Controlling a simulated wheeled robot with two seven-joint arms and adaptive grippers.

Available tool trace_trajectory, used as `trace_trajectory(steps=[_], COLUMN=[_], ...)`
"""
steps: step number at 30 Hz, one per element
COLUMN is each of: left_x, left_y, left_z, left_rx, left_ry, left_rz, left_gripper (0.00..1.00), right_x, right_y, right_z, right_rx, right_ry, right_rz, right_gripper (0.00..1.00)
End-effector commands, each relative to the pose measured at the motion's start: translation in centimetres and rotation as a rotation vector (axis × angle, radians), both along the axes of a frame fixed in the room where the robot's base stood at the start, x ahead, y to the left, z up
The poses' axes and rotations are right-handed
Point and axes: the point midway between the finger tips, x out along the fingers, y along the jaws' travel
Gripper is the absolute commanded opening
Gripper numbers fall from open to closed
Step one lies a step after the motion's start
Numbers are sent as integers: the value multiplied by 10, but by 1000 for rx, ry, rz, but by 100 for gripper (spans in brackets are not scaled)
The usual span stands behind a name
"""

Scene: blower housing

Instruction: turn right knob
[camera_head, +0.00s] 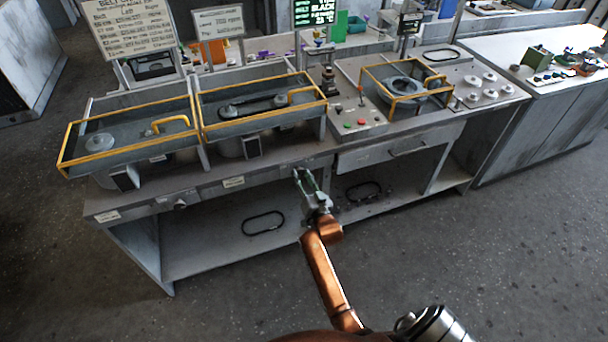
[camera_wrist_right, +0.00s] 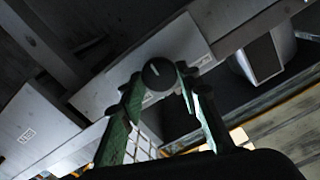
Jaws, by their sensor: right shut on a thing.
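The right knob (camera_wrist_right: 157,73) is a dark round knob with a pale pointer line, on the light front panel of the workbench. In the right wrist view it sits between the two green-padded fingers of my right gripper (camera_wrist_right: 158,82), which is shut on it. In the head view my right gripper (camera_head: 306,182) is at the bench's front edge, and it hides the knob there. Another small dark knob (camera_head: 180,203) shows farther left on the same front panel. My left gripper is not in view.
Yellow-framed belt housings (camera_head: 130,130) stand on the workbench (camera_head: 225,178). A control panel with red and green buttons (camera_head: 355,123) and a drawer (camera_head: 400,150) are to the right. Loose black belts (camera_head: 263,223) lie on the lower shelf. The floor in front is clear.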

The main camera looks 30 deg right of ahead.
Motion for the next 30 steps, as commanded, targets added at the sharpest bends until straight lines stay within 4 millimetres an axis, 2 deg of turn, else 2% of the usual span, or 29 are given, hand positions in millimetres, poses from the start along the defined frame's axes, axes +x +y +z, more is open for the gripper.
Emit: trace_trajectory(steps=[1,9,26,27,30], left_x=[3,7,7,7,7], left_y=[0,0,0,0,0], left_z=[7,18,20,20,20], left_rx=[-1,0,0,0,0], left_ry=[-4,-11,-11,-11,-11], left_rz=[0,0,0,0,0], left_gripper=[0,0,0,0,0], right_x=[0,0,0,0,0], right_y=[0,-1,-1,-1,-1], right_z=[4,2,0,0,0], right_rx=[29,139,171,171,171], right_ry=[-9,-35,-43,-43,-42], right_rz=[-1,-1,-1,-1,-1], right_gripper=[6,6,6,32,39])
